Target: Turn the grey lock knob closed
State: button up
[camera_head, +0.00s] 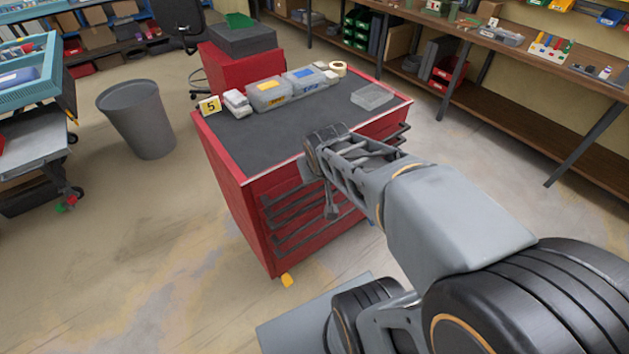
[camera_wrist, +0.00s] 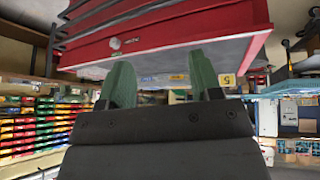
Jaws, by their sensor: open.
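In the wrist view, which looks upside down, the small grey lock knob (camera_wrist: 114,43) sits on the red front panel of the tool cabinet (camera_wrist: 190,27). My gripper (camera_wrist: 161,78) shows two green fingers, spread wide apart with nothing between them. The knob lies beyond the left finger in the picture, apart from both fingers. In the head view my arm reaches over the front edge of the red cabinet (camera_head: 237,187), and the knob cannot be made out there. Whether the knob is turned open or closed is too small to tell.
On the cabinet top stand clear bins (camera_head: 268,93), a tape roll (camera_head: 338,68), a clear tray (camera_head: 372,96) and a yellow "5" sign (camera_head: 210,106). Drawer handles (camera_head: 300,222) stick out below the front edge. A grey bin (camera_head: 138,118) stands left; the floor in front is mostly clear.

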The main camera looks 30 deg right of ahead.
jog(key=shift+s+a+r+g+y, duration=0.15)
jog(key=shift+s+a+g+y, duration=0.3)
jog(key=shift+s+a, duration=0.95)
jog(key=shift+n+g+y, duration=0.6)
jog(key=shift+g+y, duration=0.05)
jog(key=s+a, duration=0.3)
jog(key=s, duration=0.1)
jog(key=shift+s+a+r, duration=0.1)
jog(key=shift+a+r, duration=0.1)
jog(key=shift+r, duration=0.05)
